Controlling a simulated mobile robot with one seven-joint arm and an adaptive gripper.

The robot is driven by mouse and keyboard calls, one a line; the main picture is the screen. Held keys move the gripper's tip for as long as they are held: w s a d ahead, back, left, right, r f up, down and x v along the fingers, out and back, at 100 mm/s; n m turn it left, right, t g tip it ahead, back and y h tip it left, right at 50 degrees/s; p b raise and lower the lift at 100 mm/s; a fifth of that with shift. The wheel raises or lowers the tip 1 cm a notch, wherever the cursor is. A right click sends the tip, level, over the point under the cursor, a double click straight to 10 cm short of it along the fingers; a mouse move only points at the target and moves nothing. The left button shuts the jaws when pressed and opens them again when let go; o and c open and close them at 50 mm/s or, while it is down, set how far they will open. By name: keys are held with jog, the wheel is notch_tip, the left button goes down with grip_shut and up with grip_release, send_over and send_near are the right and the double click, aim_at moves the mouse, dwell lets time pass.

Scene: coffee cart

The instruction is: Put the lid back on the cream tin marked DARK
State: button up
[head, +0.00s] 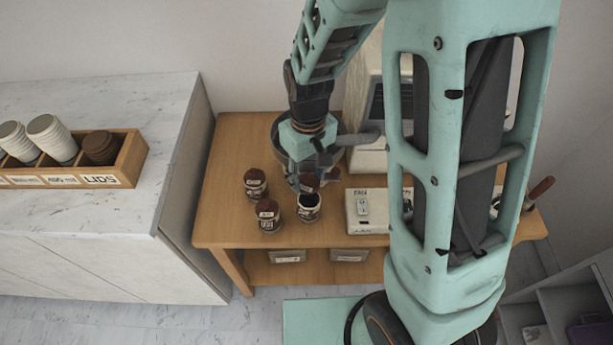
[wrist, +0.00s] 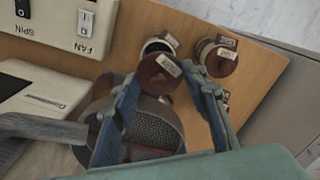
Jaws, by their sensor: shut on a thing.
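My gripper (head: 307,176) is shut on a dark brown lid (head: 310,183), which also shows between the two blue fingers in the wrist view (wrist: 158,78). The lid bears a small pale label, too small to read. An open tin (head: 309,213) stands upright on the wooden cart, just in front of the held lid. In the wrist view the open tin (wrist: 150,48) shows its rim just beyond the lid, which partly covers it. The lid appears above and apart from the tin. I cannot read the tin's marking.
Two lidded tins, one at the back (head: 256,184) and one in front (head: 268,217), stand left of the open tin. A pale switch box (head: 367,222) stands close on the right. A round mesh pan (wrist: 155,133) lies under my gripper. The cart's front left is clear.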

aim_at(309, 190)
jog(key=shift+d+f, duration=0.2)
jog(key=shift+f+b, duration=2.5)
jog(key=shift+f, duration=0.55)
jog(key=shift+f, duration=0.15)
jog(key=o, duration=1.1)
jog(key=shift+o, duration=0.3)
jog(key=o, duration=0.4)
jog(key=shift+w, duration=0.1)
jog(key=shift+o, duration=0.2)
